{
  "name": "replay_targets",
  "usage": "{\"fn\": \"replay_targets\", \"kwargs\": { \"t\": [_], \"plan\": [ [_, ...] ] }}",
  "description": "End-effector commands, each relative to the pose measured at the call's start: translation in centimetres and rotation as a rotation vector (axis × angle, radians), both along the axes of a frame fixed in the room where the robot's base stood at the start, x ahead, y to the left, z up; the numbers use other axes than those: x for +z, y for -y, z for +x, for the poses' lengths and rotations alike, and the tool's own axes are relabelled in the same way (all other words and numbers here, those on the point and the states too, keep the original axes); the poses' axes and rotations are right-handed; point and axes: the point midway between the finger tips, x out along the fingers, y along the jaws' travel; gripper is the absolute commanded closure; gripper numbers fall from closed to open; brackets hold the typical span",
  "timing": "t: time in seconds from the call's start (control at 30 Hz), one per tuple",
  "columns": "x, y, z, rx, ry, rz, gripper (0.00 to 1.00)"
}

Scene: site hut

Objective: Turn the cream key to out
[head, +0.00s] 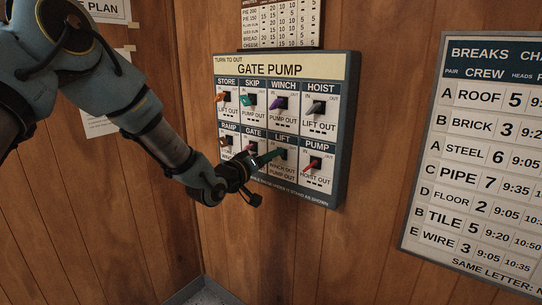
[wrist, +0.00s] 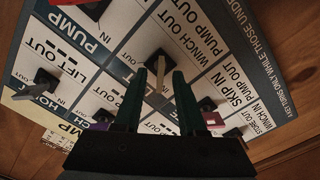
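The cream key (wrist: 160,72) stands out from the lock under the LIFT label on the GATE PUMP panel (head: 298,69). In the wrist view it lies between my two dark green fingers, with a gap on each side. My gripper (wrist: 160,80) is open around it and does not appear to touch it. In the head view my gripper (head: 262,160) reaches the LIFT space from the lower left and the cream key cannot be made out there. I cannot tell whether the key points to IN or OUT.
Nearby keys are the purple WINCH key (head: 277,103), grey HOIST key (head: 317,107), red PUMP key (head: 310,166), teal SKIP key (head: 246,101) and orange STORE key (head: 221,97). A pinkish GATE key (wrist: 214,118) sits beside my finger. A breaks chart (head: 480,160) hangs at right.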

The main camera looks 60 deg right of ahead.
Motion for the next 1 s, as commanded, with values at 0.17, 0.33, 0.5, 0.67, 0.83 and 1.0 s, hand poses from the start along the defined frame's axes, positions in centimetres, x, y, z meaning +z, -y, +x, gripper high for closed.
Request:
{"fn": "replay_targets", "kwargs": {
  "t": [0.17, 0.33, 0.5, 0.67, 0.83, 1.0],
  "plan": [
    [-0.01, -0.02, 0.01, 0.000, 0.000, 0.000, 0.63],
    [0.01, -0.04, 0.02, 0.000, 0.000, 0.000, 0.82],
    [0.02, -0.04, 0.02, 0.000, 0.000, 0.000, 1.00],
    [0.01, -0.05, 0.02, 0.000, 0.000, 0.000, 1.00],
    [0.02, -0.05, 0.03, 0.000, 0.000, 0.000, 1.00],
    [-0.01, -0.05, 0.03, 0.001, 0.003, -0.001, 1.00]
  ]
}}
